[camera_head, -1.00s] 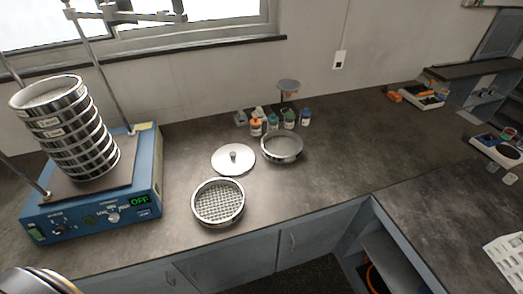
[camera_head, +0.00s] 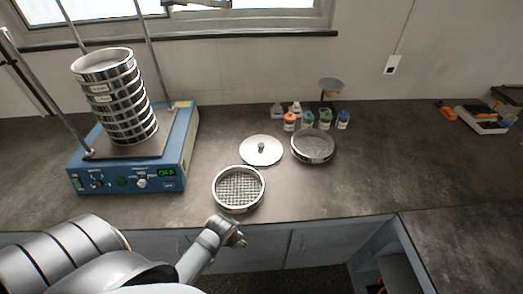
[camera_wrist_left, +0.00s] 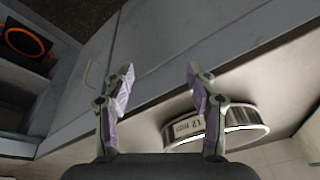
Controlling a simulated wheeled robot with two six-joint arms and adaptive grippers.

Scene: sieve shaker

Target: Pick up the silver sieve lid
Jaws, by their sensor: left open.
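The silver sieve lid (camera_head: 261,151) lies flat on the dark counter in the head view, with a small knob (camera_head: 261,146) in its middle. My left gripper (camera_head: 232,238) is low in front of the counter's edge, nearer than the mesh sieve (camera_head: 239,188) and apart from the lid. In the left wrist view my left gripper (camera_wrist_left: 158,82) has its two fingers spread with nothing between them. A sieve (camera_wrist_left: 217,125) with a label shows behind one finger there. The lid is not seen in the wrist view. My right gripper is not in view.
A blue shaker (camera_head: 135,160) with a tall sieve stack (camera_head: 122,98) stands left on the counter. A round pan (camera_head: 313,147) sits right of the lid, with several small bottles (camera_head: 308,120) behind.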

